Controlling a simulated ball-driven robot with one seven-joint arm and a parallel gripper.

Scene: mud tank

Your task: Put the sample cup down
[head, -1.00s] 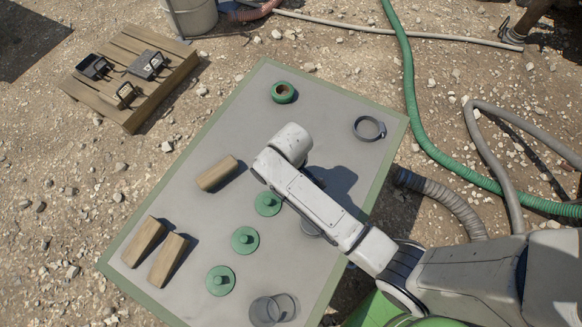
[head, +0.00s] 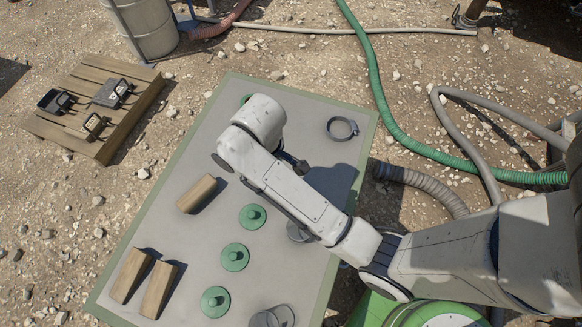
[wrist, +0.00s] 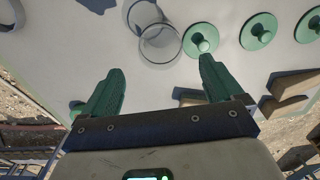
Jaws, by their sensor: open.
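A clear sample cup (wrist: 148,20) stands on the grey table just beyond my fingertips in the wrist view. It is beside the nearest green lid (wrist: 201,40). In the head view a round grey shape (head: 298,232) beside my arm looks like this cup, partly hidden. Another clear cup (head: 266,319) stands at the near edge of the table, partly cut off. My gripper (wrist: 161,64) is open, with nothing between its green fingers. It looks apart from the cup, but the gap's depth is unclear. In the head view my arm hides most of the gripper.
A pallet (head: 98,106) lies left; a green hose (head: 405,128) runs right. The table's far middle is clear.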

